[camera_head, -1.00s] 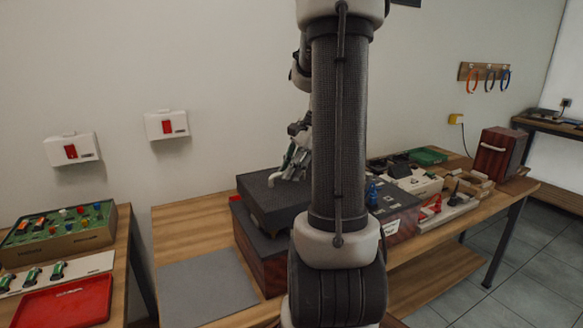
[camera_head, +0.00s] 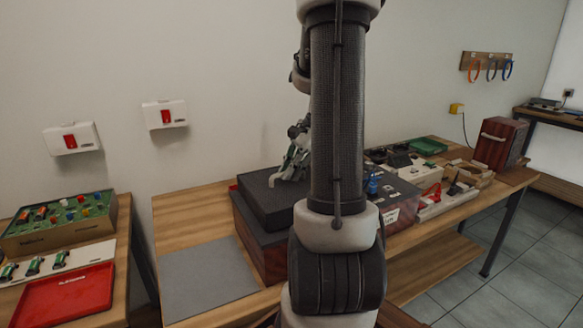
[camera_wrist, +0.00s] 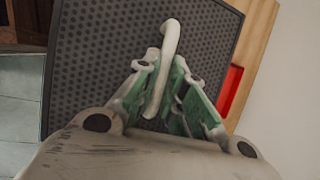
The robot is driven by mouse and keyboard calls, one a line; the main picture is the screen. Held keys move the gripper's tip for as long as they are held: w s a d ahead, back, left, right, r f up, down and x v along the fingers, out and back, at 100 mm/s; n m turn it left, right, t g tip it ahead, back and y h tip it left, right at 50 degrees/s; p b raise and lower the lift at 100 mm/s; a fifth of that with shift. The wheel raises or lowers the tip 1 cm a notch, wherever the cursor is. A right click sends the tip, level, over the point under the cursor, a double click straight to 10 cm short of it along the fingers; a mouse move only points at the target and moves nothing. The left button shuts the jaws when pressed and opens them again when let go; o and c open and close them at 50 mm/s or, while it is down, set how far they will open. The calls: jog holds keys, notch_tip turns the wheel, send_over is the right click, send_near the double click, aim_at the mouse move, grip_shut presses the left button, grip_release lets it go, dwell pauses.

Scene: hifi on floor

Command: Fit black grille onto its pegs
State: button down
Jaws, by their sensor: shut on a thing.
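The black grille (camera_head: 268,205) is a dark perforated panel over the dark reddish wooden cabinet (camera_head: 250,243) on the middle table. It fills much of the wrist view (camera_wrist: 85,65), with a pale curved handle (camera_wrist: 170,38) standing out from it. My gripper (camera_head: 286,172) is shut on this handle; its green-padded fingers (camera_wrist: 160,88) close around it in the wrist view. The grille lies roughly flat, close to the cabinet top. I cannot tell whether it touches. The pegs are hidden, and my arm covers the grille's right side.
A grey mat (camera_head: 208,282) lies left of the cabinet. A grey-topped box (camera_head: 398,200) and several small parts stand to its right. A left table holds a red tray (camera_head: 65,296) and a green-topped box (camera_head: 62,222). A red thing (camera_wrist: 230,88) shows beside the grille.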

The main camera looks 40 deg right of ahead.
jog(key=shift+f, duration=0.35)
jog(key=c, duration=1.4)
grip_release()
jog(key=v, duration=1.2)
